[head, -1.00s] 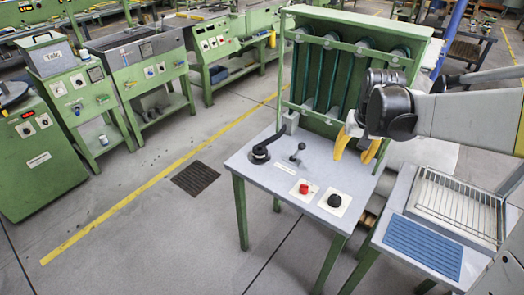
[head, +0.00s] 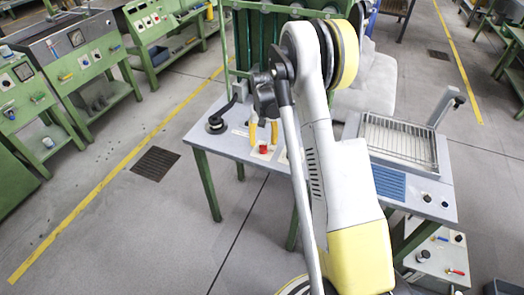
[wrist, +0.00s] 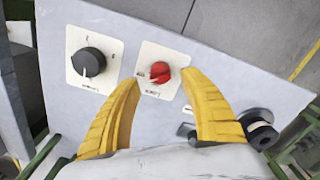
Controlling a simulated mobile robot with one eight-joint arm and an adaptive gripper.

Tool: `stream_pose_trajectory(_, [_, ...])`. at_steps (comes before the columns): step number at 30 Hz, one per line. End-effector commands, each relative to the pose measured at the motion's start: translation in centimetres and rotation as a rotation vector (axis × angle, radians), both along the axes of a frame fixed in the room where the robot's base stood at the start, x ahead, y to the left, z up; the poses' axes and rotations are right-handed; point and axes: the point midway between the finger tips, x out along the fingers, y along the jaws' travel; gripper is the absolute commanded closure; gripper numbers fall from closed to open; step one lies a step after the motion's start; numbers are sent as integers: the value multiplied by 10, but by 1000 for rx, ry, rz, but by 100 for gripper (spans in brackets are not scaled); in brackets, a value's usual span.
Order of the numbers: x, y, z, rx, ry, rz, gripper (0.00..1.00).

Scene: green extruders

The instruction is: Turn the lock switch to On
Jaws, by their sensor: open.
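My gripper (head: 263,136) is open, its yellow fingers pointing down over the grey tabletop. In the wrist view my gripper (wrist: 160,80) has its fingertips on either side of the lower part of a white plate with a red knob (wrist: 160,72). The red knob, also in the head view (head: 264,147), sits between and just beyond the tips. I cannot tell whether the fingers touch it. A larger black knob (wrist: 88,62) on a white plate lies to the left in the wrist view. Small plate labels are too blurred to read surely, so which knob is the lock switch is unclear.
A black round fitting (wrist: 260,130) stands right of the fingers in the wrist view, also at the table's left in the head view (head: 216,124). A green frame (head: 240,45) rises behind. A wire rack (head: 398,138) and blue mat (head: 388,181) lie right.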

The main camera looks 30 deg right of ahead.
Motion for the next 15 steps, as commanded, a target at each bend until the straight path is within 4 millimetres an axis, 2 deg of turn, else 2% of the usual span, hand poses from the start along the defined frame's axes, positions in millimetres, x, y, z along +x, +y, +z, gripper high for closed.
stream_pose_trajectory(1, [0,0,-12,0,0,0,48])
stream_pose_trajectory(6, [0,0,-33,0,0,0,48])
stream_pose_trajectory(15, [0,0,-39,0,0,0,48])
